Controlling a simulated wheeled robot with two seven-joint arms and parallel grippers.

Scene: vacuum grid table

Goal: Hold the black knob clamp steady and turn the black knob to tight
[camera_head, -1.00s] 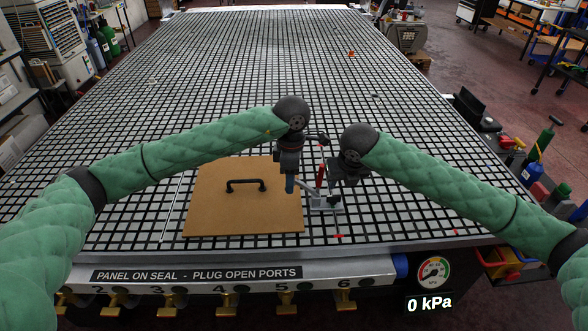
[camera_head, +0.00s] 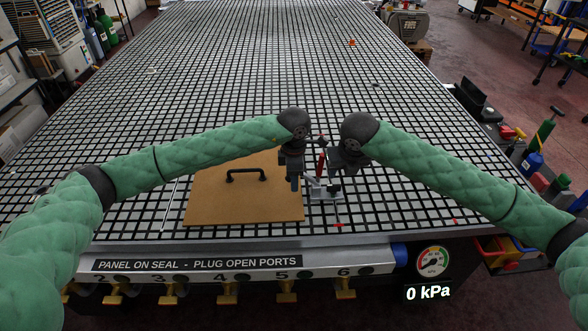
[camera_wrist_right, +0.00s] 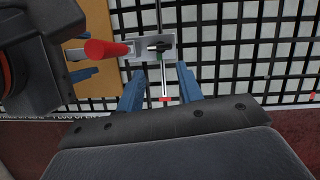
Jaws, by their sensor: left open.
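The clamp has a grey metal base (camera_head: 325,196) on the grid table, right of the brown panel. Its red handle (camera_head: 321,163) stands up between my grippers. In the right wrist view the base plate (camera_wrist_right: 140,52), the red handle (camera_wrist_right: 105,49) and the black knob (camera_wrist_right: 158,44) show. My right gripper (camera_wrist_right: 161,86) is open and empty. Its blue fingers are spread short of the knob, with a thin red-tipped rod (camera_wrist_right: 164,85) between them.
The brown panel (camera_head: 215,205) with a black handle (camera_head: 246,172) lies left of the clamp. The table's front edge carries a row of brass valves and a gauge (camera_head: 431,262) at 0 kPa. The grid (camera_head: 260,70) behind is mostly clear.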

